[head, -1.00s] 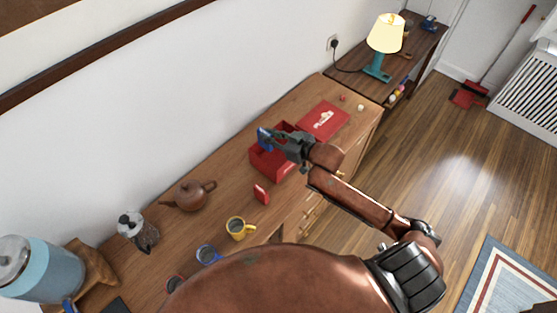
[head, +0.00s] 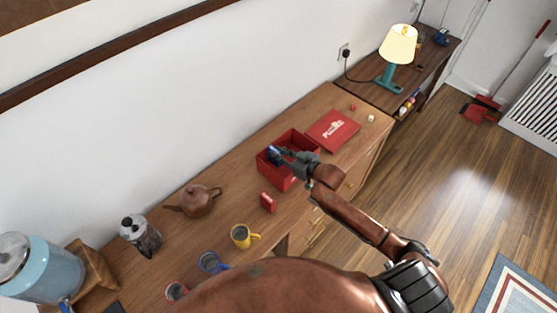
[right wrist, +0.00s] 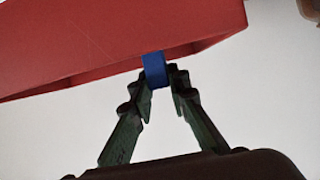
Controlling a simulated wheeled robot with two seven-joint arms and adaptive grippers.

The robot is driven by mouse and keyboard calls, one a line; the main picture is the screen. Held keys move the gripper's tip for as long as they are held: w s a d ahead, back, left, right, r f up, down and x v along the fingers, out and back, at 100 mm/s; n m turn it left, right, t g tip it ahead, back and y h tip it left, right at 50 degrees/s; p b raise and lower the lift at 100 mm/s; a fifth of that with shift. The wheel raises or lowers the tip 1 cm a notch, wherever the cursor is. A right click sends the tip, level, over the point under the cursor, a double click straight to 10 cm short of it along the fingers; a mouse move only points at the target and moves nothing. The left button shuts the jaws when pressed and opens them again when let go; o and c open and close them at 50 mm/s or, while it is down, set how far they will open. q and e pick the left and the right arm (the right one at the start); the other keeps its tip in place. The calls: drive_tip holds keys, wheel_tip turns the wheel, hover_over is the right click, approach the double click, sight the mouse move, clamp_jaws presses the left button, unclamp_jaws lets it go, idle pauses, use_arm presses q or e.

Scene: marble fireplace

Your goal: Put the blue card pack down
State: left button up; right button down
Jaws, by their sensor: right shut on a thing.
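The blue card pack (head: 273,155) is at the open red box (head: 292,184) on the wooden cabinet top, over the box's left part. I cannot tell if it touches the box floor. My right gripper (head: 283,156) is shut on the pack, reaching over the box from the right. In the right wrist view the blue pack (right wrist: 155,69) sits between the two fingertips (right wrist: 160,84), with a red wall of the box (right wrist: 110,45) behind it. The fingers partly hide the pack in the head view. My left gripper is out of view.
A red lid (head: 332,130) lies right of the box. A small red pack (head: 267,202) stands in front of it. A brown teapot (head: 199,200), a yellow mug (head: 242,236), a blue mug (head: 211,262) and a moka pot (head: 140,235) stand further left. A lamp (head: 397,48) stands at the back right.

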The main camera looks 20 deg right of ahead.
wheel_tip(320, 180, down, 4)
drive_tip(key=shift+f, duration=0.1)
idle(0.4)
drive_tip(key=c, duration=1.8)
unclamp_jaws()
drive_tip(key=shift+c, duration=0.2)
drive_tip(key=v, duration=1.2)
